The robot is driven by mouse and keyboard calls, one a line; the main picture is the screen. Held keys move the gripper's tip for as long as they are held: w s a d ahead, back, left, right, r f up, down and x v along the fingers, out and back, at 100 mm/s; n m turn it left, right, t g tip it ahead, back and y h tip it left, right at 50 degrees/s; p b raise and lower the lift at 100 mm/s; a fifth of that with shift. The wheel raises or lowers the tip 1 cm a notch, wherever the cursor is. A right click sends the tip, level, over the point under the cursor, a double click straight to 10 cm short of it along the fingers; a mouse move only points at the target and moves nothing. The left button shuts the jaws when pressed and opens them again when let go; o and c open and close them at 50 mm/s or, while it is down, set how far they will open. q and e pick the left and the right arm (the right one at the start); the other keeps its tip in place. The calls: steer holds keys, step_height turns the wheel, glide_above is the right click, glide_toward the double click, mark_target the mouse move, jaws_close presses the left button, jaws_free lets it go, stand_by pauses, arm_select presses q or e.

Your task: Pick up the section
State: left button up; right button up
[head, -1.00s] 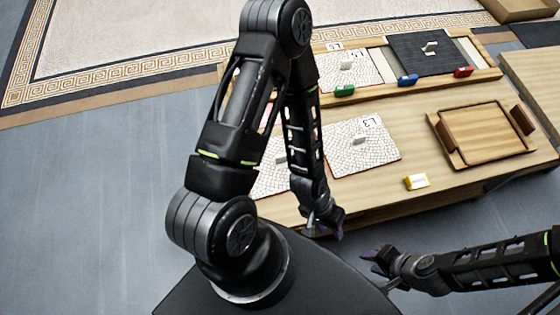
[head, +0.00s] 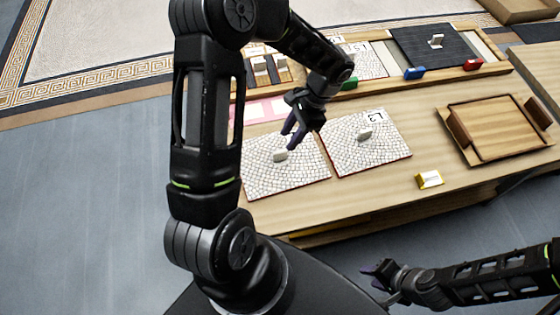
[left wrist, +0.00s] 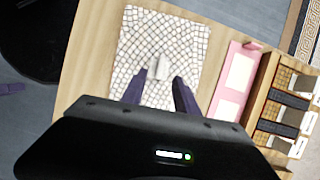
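Two white cracked-mosaic sections lie on the wooden table, each with a pale upright grip. The left section (head: 300,180) is under my left gripper (head: 291,137), and its grip (head: 280,155) stands just below the fingertips. The right section (head: 345,147) is labelled L3. In the left wrist view my left gripper (left wrist: 160,90) is open and empty, its purple fingers spread on either side below the left section's grip (left wrist: 158,66). My right gripper (head: 376,276) is off the table's front edge, near my base, with its fingers seen small.
A wooden tray with handles (head: 492,135) sits at the right. A yellow block (head: 429,179) lies near the front edge. A long frame at the back holds a white panel, a dark panel (head: 435,45) and green, blue (head: 414,73) and red blocks. A pink sheet (head: 262,111) lies behind the left section.

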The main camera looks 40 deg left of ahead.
mark_target(280, 151)
arm_select(q)
steer(key=shift+x, duration=1.4)
steer(key=x, duration=0.5)
steer(key=shift+f, duration=0.1)
steer(key=shift+c, duration=0.4)
jaws_close()
stand_by(0.6)
